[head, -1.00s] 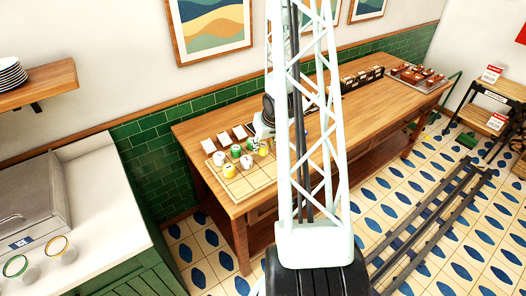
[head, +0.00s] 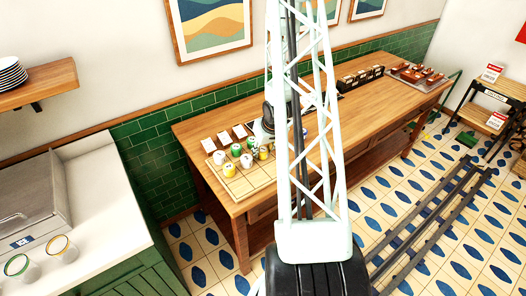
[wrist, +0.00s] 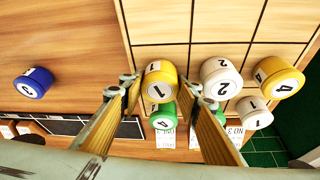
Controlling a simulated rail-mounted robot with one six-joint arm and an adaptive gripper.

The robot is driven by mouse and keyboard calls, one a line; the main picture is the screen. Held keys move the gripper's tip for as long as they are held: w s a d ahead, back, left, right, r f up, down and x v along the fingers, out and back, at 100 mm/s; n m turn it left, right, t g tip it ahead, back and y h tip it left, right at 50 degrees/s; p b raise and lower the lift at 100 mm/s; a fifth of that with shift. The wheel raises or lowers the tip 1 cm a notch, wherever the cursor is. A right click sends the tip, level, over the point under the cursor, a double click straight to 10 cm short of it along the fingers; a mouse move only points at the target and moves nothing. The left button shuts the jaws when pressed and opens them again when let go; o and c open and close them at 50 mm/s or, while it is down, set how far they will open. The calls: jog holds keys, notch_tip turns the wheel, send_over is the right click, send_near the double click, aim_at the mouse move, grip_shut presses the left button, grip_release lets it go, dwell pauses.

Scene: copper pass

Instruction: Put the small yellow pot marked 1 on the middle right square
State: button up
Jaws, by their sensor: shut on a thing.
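The small yellow pot marked 1 (wrist: 158,82) is between the two fingertips of my gripper (wrist: 162,90) in the wrist view. The gripper is shut on it. The pot is over the left edge of the square-marked board (wrist: 220,28) in that view; whether it touches the board I cannot tell. In the head view the yellow pot (head: 264,153) shows at the board's (head: 250,180) right side, and my lattice arm hides part of the area beside it. The front squares of the board in the head view are bare.
Beside the held pot stand a white pot marked 2 (wrist: 221,78), a yellow pot marked 4 (wrist: 277,77), a white pot marked 1 (wrist: 253,112) and a green pot marked 4 (wrist: 163,116). A blue pot marked 3 (wrist: 33,83) stands off the board.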

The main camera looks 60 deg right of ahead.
jog(key=shift+f, duration=0.25)
jog(key=o, duration=0.6)
jog(key=shift+r, duration=0.25)
jog(key=shift+v, duration=5.95)
